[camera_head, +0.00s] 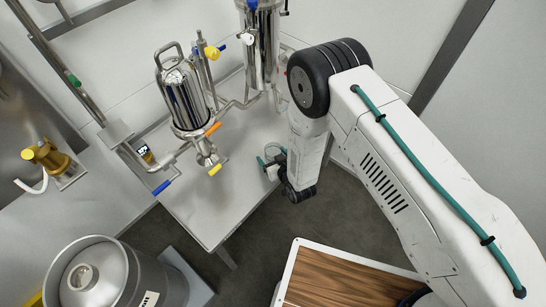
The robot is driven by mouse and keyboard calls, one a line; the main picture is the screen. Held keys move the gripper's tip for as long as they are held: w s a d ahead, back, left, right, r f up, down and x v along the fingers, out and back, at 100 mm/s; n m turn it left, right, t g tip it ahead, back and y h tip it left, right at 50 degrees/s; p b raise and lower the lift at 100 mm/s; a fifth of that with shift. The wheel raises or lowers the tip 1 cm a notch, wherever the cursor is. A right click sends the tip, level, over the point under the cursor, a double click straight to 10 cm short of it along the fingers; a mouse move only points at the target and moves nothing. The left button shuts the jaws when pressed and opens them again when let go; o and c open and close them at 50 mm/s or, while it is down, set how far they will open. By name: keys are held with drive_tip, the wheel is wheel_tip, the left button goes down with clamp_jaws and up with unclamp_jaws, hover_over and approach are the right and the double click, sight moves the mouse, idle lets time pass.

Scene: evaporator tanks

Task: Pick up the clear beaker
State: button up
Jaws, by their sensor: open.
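My gripper (266,163) is small in the view, at the end of my white arm, over the right part of the grey metal table (230,200). Its jaws are open and point left, with teal parts showing near the tips. A pale, curved outline shows right by the jaws, but it is too small to tell whether it is the clear beaker. I cannot make out the clear beaker for certain anywhere else in the view. My wrist hides part of the table's right side.
A polished tank (183,95) with a looped handle, pipes and coloured valve levers stands on the table, left of my gripper. A second tank (262,45) stands behind. A brass fitting (45,155) is at far left; a large steel drum (100,275) is at lower left.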

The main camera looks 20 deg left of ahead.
drive_tip(key=c, duration=1.1)
